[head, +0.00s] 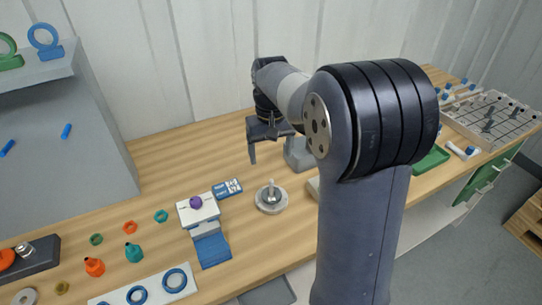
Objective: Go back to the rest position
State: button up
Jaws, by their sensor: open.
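My gripper (265,153) hangs in the middle of the head view, above the wooden bench (165,155) and near its back. It points downward, and one finger shows clearly at its left. The gripper looks open, and I see nothing between its fingers. My own arm covers the middle and right of the view and hides part of the bench.
A round metal fixture (271,200) with an upright post stands below the gripper. Left of it are a white block with a purple knob (196,203), a blue card (227,188) and several coloured fittings. A grey cabinet (75,130) stands at left, a green tray (432,158) at right.

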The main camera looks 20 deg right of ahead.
dwell(0.3)
notch_tip(320, 180, down, 11)
jog(key=shift+r+p, duration=0.15)
jog(key=shift+p, duration=0.2)
notch_tip(320, 180, up, 2)
jog(key=shift+w+r+p, duration=0.1)
jog(key=shift+p, duration=0.75)
jog(key=shift+r+p, duration=0.4)
jog(key=shift+r, duration=0.25)
jog(key=shift+f, duration=0.1)
